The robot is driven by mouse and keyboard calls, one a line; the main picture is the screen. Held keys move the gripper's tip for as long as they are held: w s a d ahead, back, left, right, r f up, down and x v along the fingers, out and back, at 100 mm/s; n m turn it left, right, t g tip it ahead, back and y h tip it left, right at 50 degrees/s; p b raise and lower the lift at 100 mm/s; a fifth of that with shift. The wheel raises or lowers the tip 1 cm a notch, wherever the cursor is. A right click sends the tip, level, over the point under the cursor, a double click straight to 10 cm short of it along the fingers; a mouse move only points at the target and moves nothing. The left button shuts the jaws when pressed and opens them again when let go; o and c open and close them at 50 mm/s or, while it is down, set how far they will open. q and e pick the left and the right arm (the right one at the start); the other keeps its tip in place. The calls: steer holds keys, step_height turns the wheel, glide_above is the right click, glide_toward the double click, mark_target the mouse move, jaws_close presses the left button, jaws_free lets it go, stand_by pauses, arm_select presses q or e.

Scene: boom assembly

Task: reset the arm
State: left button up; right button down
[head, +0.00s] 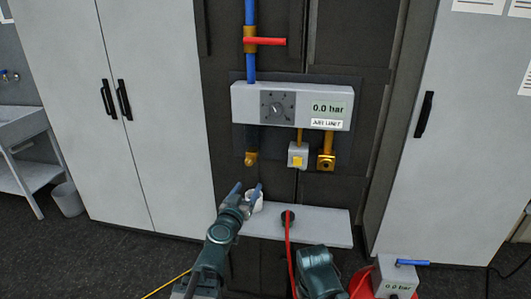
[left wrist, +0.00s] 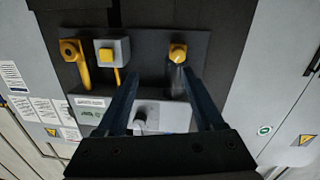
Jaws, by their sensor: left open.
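My left gripper (head: 243,192) is open in front of the shelf at the wall panel, its two blue fingers pointing up and away. In the left wrist view my left gripper (left wrist: 160,75) has its fingers wide apart with nothing held between them. A white cup-like thing (head: 256,201) sits on the shelf just behind the fingers in the head view; whether they touch it I cannot tell. A teal arm link of mine shows at the bottom centre, but no right gripper fingers show.
A grey control box (head: 243,103) with a dial and a 0.0 bar display hangs above. Brass fittings (head: 326,155) and a yellow button (head: 298,160) sit below it. A shelf (head: 330,226) juts out, with a red hose (head: 288,245) crossing it. A second gauge box (head: 395,276) stands lower right.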

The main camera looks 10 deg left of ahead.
arm_select(q)
steer(key=s+d+f+m+g+h, duration=0.25)
steer(key=d+f+g, duration=0.2)
steer(key=f, duration=0.25)
steer(key=s+d+f+m+g+h, duration=0.1)
steer(key=s+d+f+g, duration=0.3)
steer(key=f+g, duration=0.15)
steer(key=s+a+f+n+g+y, duration=0.3)
steer(key=s+a+f+g+y, duration=0.45)
steer(key=s, duration=0.55)
steer(key=s+d+r+m+p, duration=0.2)
steer(key=s+d, duration=0.3)
steer(key=d, duration=0.4)
steer(key=shift+s+d+m+h+p, duration=0.15)
steer(key=shift+d+m+h+p, duration=0.2)
steer(key=shift+m+p, duration=0.35)
